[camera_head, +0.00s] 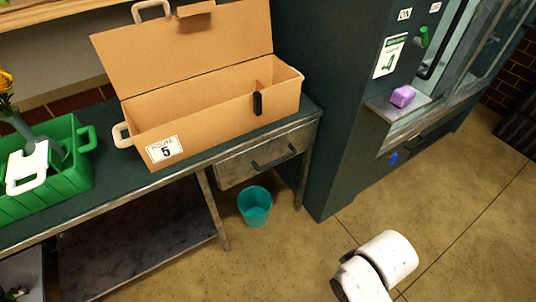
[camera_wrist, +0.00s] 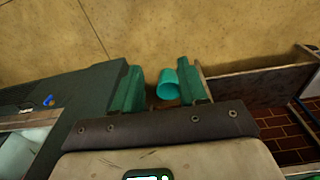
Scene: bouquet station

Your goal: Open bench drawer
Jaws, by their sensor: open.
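The bench drawer (camera_head: 262,158) is a grey metal front under the right end of the bench (camera_head: 330,112), with a dark bar handle (camera_head: 274,160). It looks shut. My gripper (camera_wrist: 158,66) shows in the wrist view, with its two green fingers spread apart and nothing held between them. The teal bin appears in the gap beyond the fingers. The fingers are not visible in the head view; only white parts of my arm show at its lower right. I cannot tell the drawer handle in the wrist view.
An open cardboard box (camera_head: 215,115) and a green crate (camera_head: 84,172) stand on the bench. The teal bin (camera_head: 254,206) is on the floor below the drawer; it also shows in the wrist view (camera_wrist: 168,86). A dark green machine (camera_head: 325,120) stands right of the bench. Floor in front is clear.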

